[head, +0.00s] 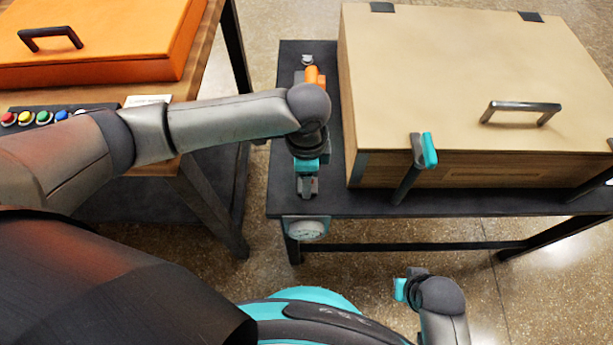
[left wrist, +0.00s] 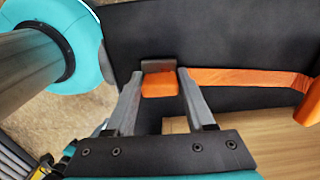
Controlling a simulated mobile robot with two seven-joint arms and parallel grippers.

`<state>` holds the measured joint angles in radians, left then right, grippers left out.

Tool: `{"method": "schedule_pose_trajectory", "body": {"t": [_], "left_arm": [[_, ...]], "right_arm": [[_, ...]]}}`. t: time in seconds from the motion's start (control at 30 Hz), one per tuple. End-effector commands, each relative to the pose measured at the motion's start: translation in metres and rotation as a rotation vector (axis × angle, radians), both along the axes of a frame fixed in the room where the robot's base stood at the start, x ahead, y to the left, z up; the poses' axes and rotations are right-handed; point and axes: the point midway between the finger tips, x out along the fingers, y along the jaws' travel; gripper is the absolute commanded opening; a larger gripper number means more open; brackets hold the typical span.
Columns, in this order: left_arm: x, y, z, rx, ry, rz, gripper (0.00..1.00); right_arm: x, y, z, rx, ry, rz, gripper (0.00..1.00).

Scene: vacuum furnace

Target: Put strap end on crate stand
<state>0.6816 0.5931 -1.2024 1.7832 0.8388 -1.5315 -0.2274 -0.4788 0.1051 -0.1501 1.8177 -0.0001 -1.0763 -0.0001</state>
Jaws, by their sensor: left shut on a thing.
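The crate stand (head: 325,205) is a dark table carrying a wooden crate. My left gripper (head: 307,180) is over the stand's left strip, beside the crate. In the left wrist view its two fingers (left wrist: 160,92) are on either side of the orange strap end (left wrist: 160,86), shut on it. A dark grey piece (left wrist: 166,67) sits just beyond that end. An orange strap (left wrist: 245,78) runs to the right over the black surface. In the head view my arm hides the strap end; an orange part (head: 314,76) shows beyond it. My right gripper (head: 402,289) is low in front of the stand, its jaws unclear.
The wooden crate (head: 460,70) has a metal handle. A dark post with a teal top (head: 430,150) stands at its front. A round gauge (head: 307,228) is on the stand's front edge. A left bench holds an orange case (head: 110,45) and coloured buttons (head: 43,117).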

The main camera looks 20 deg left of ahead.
Motion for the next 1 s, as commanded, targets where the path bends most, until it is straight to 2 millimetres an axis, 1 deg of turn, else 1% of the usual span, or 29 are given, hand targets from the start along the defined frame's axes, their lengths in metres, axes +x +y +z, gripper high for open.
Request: {"method": "schedule_pose_trajectory", "body": {"t": [0.2, 0.33, 0.37, 0.6, 0.87, 0.93, 1.0], "left_arm": [[0.0002, -0.0002, 0.0005, 0.000, 0.000, 0.000, 0.00], [0.0001, -0.0002, -0.0027, 0.000, 0.000, 0.001, 0.00], [0.0002, 0.0000, -0.0025, 0.000, 0.000, 0.001, 0.57], [0.0002, 0.0001, -0.0024, 0.000, 0.000, 0.001, 0.84], [0.0004, 0.0002, -0.0016, 0.000, -0.001, 0.001, 0.84], [0.0005, 0.0002, 0.0011, 0.001, -0.002, 0.000, 0.84], [0.0002, 0.0004, 0.0049, 0.001, -0.001, 0.000, 0.84]], "right_arm": [[-0.0002, -0.0002, 0.0002, 0.000, 0.001, 0.000, 0.00], [-0.0011, -0.0003, -0.0005, -0.001, 0.003, 0.000, 0.00], [-0.0013, -0.0004, -0.0012, -0.001, 0.004, 0.000, 0.00], [-0.0014, -0.0002, -0.0012, -0.001, 0.003, 0.000, 0.00], [-0.0013, 0.0000, -0.0014, -0.001, 0.003, 0.000, 0.00], [-0.0012, 0.0000, -0.0021, -0.001, 0.003, 0.000, 0.00], [0.0000, 0.0003, 0.0021, 0.000, -0.002, 0.000, 0.00]]}}
